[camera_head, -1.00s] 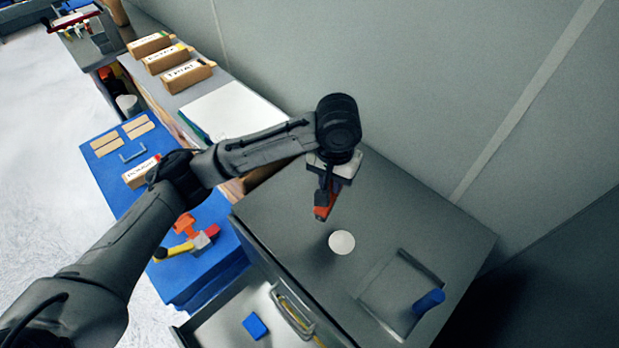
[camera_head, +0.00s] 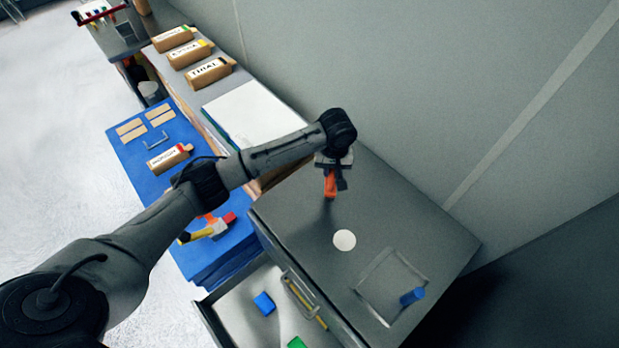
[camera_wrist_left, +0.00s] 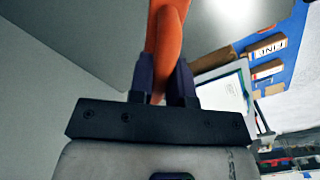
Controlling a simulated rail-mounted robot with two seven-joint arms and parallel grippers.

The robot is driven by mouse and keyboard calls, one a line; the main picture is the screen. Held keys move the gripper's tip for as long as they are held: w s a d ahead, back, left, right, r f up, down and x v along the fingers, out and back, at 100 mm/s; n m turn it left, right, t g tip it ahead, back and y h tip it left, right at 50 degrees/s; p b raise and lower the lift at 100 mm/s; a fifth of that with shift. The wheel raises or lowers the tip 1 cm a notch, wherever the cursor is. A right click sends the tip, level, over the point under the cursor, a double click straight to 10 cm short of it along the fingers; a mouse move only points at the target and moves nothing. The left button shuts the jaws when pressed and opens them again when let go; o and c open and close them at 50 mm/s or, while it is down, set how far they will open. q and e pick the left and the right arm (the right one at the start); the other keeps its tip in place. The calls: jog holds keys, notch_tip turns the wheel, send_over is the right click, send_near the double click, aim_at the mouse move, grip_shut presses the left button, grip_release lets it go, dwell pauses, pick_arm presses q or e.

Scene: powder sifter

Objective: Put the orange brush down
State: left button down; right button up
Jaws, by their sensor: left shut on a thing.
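The orange brush (camera_head: 330,184) hangs from my left gripper (camera_head: 331,172), over the far left part of the grey cabinet top (camera_head: 300,215). In the left wrist view the brush (camera_wrist_left: 165,40) runs up from between the two dark fingers (camera_wrist_left: 164,85), which are shut on it. I cannot tell whether its lower end touches the cabinet top. My right gripper is not in view.
A white disc (camera_head: 344,240) and a square tray (camera_head: 378,300) with a blue cylinder (camera_head: 412,296) are on the cabinet top. An open drawer (camera_head: 215,318) below holds a blue block (camera_head: 264,304). A blue table (camera_head: 135,175) with boxes and tools stands left.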

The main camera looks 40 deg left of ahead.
pick_arm(q)
jog(key=shift+s+a+f, duration=0.35)
jog(key=shift+a+f, duration=0.7)
jog(key=shift+f, duration=0.3)
jog(key=shift+s+a+f, duration=0.3)
jog(key=shift+a+f, duration=0.8)
jog(key=shift+f, duration=0.2)
jog(key=shift+s+a+f, duration=0.35)
jog(key=shift+a+f, duration=0.7)
jog(key=shift+f, duration=0.3)
jog(key=c, duration=1.1)
grip_release()
jog(key=shift+f, duration=0.15)
jog(key=shift+o, duration=0.2)
